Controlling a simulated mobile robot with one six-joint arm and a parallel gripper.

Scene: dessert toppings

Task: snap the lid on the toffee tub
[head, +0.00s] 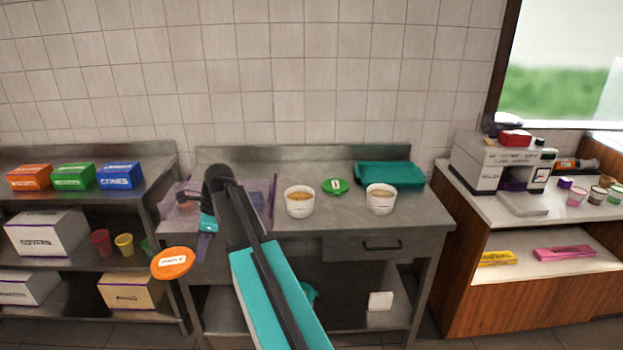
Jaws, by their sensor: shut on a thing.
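An orange round lid (172,263) with a white label hangs at the lower left, held out in front of the table's left side. The label is too small to read. My gripper (201,249) is shut on the lid's right edge; its fingertips are hard to make out. Two white tubs with tan-orange contents stand uncovered on the steel table: a left tub (299,208) and a right tub (381,204). I cannot tell which holds toffee. A green lid (335,186) with a white label lies between and slightly behind them.
A teal tray (416,176) stands behind the right tub. A clear purple-edged bin (262,196) is left of the left tub, partly hidden by my arm. Shelves with boxes (73,177) stand left; a counter with a machine (488,165) stands right. The steel table's front right is clear.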

